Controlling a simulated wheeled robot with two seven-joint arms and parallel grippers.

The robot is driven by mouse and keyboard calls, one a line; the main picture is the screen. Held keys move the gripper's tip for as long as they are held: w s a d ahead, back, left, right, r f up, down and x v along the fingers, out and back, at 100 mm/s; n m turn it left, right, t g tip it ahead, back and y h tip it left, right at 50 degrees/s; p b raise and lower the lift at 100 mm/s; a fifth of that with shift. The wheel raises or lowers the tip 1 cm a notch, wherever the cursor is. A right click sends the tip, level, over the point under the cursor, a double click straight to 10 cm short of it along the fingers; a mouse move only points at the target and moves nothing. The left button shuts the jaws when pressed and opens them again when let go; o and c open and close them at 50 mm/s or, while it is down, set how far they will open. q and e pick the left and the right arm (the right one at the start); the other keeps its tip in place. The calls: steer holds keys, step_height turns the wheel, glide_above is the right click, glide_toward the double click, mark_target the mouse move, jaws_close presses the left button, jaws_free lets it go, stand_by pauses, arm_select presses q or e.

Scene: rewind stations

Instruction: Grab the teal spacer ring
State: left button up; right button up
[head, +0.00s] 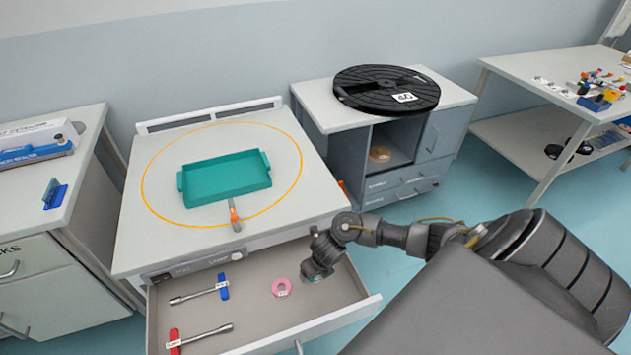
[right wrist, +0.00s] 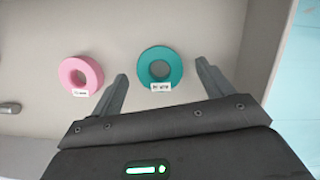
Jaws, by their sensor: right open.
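The teal spacer ring (right wrist: 144,67) lies flat on the drawer floor with a small white label on its near edge. In the right wrist view it sits between the fingertips of my right gripper (right wrist: 162,71), which is open and empty. I cannot tell how far above the ring the fingers are. In the head view my right gripper (head: 318,272) is over the right part of the open drawer and mostly hides the teal ring. My left gripper is not in view.
A pink ring (head: 282,288) lies left of the gripper in the drawer (head: 250,325). A blue-handled tool (head: 200,293) and a red-handled tool (head: 200,337) lie further left. A teal tray (head: 225,178) stands on the worktop above. The drawer's right wall is close to the gripper.

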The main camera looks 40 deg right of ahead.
steer(key=shift+w+f, duration=0.15)
steer(key=shift+f, duration=0.5)
steer(key=c, duration=1.1)
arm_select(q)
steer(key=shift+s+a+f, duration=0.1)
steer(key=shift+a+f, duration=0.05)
